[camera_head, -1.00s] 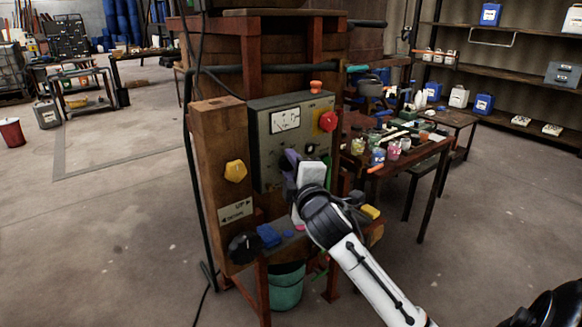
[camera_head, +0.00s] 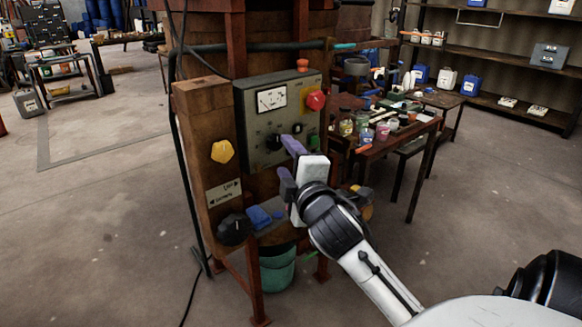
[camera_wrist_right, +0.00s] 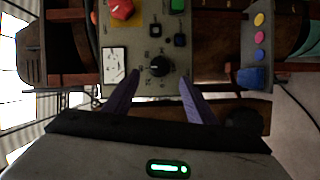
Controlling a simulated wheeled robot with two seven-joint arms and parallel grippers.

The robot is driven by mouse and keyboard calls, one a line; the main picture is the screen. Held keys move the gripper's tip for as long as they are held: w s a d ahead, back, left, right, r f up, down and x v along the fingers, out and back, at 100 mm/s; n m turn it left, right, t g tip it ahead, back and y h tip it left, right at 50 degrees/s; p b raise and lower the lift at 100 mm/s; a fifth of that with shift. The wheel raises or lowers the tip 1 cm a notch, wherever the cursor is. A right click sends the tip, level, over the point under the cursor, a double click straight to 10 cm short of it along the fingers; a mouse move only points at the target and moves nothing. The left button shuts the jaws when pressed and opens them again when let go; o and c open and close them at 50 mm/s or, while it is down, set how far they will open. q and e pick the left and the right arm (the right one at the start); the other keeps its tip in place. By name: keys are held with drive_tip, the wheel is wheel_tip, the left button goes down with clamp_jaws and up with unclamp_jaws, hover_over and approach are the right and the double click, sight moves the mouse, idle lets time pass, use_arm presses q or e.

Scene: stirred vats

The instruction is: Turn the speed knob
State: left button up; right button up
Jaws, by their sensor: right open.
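The control panel (camera_head: 250,112) is a grey box face on the wooden vat stand. It carries a black round knob (camera_head: 274,141) ringed by scale marks, which also shows in the right wrist view (camera_wrist_right: 159,66). My right gripper (camera_head: 290,163) is open, with its two purple fingers spread in front of the panel. In the right wrist view the knob lies ahead, between the lines of the open fingers (camera_wrist_right: 159,98); nothing is between the tips. The fingers look apart from the knob. My left gripper is not in view.
The panel has a meter (camera_head: 271,99) and a red button (camera_head: 315,100). A yellow knob (camera_head: 222,151) sits on the wooden post, and another black knob (camera_head: 235,229) below it. A blue block (camera_head: 258,216) is on the lower ledge. A cluttered table (camera_head: 403,144) stands to the right.

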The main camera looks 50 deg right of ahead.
drive_tip(key=shift+v, duration=1.6)
